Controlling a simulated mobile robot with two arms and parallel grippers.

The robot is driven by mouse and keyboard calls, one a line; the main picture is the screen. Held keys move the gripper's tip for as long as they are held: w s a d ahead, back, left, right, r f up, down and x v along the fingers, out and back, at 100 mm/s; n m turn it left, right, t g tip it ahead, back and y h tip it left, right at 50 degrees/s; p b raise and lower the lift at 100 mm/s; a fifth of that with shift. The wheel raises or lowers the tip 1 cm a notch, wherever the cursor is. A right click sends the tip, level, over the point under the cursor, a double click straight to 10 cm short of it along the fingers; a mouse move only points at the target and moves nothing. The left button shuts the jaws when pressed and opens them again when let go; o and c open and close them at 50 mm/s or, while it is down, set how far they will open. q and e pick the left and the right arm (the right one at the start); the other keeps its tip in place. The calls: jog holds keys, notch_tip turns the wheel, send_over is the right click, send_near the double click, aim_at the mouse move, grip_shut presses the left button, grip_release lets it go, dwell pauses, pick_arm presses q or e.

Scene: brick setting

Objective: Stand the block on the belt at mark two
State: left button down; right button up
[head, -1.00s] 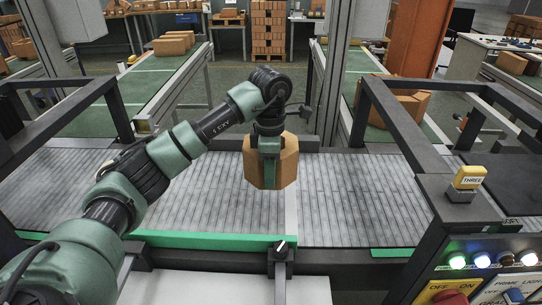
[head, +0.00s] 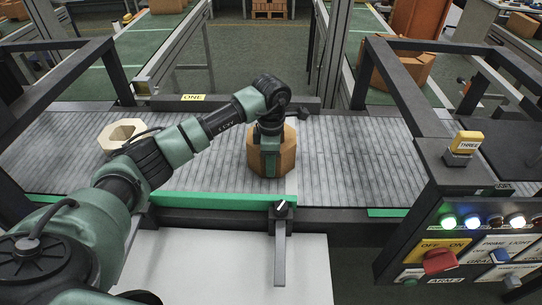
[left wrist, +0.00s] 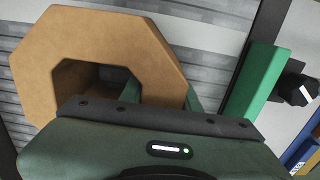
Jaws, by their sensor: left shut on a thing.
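The block (head: 287,155) is a brown octagonal piece, upright over the middle of the grey slatted belt (head: 345,165). My left gripper (head: 270,163) reaches down from above and is shut on it. Whether its lower edge touches the belt cannot be told. In the left wrist view the block (left wrist: 105,45) shows an octagonal face with a hole, partly hidden by the gripper body. A yellow ONE label (head: 193,97) is at the belt's far edge on the left, and a yellow THREE sign (head: 467,142) is at the right. No label TWO is readable. My right gripper is out of view.
A pale hollow octagonal block (head: 122,133) lies on the belt at the left, beside my arm. A green strip (head: 225,201) and a dark knobbed bracket (head: 281,210) line the near edge. Black frames (head: 400,100) flank the belt. A control panel (head: 455,245) is at near right.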

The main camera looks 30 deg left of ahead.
pick_arm(q)
jog(key=shift+r, duration=0.15)
jog(key=c, duration=1)
grip_release()
jog(key=shift+f, duration=0.2)
jog(key=shift+s, duration=0.1)
jog(key=shift+r, duration=0.1)
jog(key=shift+r, duration=0.2)
notch_tip(320, 180, up, 12)
jog(key=shift+f+b, duration=0.15)
jog(key=shift+b, duration=1.1)
